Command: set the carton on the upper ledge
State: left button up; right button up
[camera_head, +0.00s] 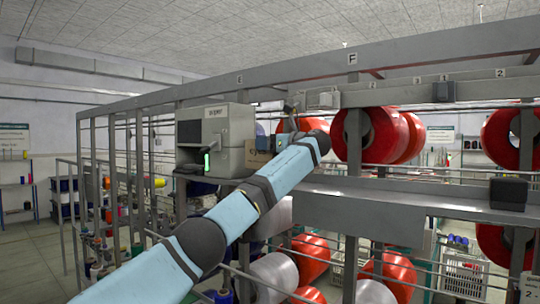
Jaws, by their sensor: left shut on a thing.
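A small brown carton (257,153) shows near the middle of the view, just right of the grey machine box. My left arm reaches up from the bottom left, and its wrist bends back behind the forearm. My left gripper (270,143) is at the carton and shut on it; its fingers are mostly hidden by the wrist and arm. The upper ledge (400,94) is the grey beam at the upper right, above and to the right of the carton. My right gripper is not in view.
A grey machine box (228,125) stands left of the carton. A light box (322,99) and a dark box (443,92) sit on the upper ledge, with bare beam between them. A lower ledge (400,192) carries another dark box (508,193). Large red bobbins (385,136) hang between the ledges.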

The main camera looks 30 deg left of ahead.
aim_at(270, 156)
pick_arm(q)
jog(key=shift+d+f+p, duration=0.15)
jog(key=shift+f+p, duration=0.85)
jog(key=shift+f, duration=0.55)
jog(key=shift+w+f, duration=0.15)
jog(key=shift+f, duration=0.3)
jog(key=o, duration=1.1)
jog(key=shift+o, duration=0.2)
jog(key=d, duration=0.8)
jog(key=s+d, duration=0.1)
jog(key=d, duration=0.3)
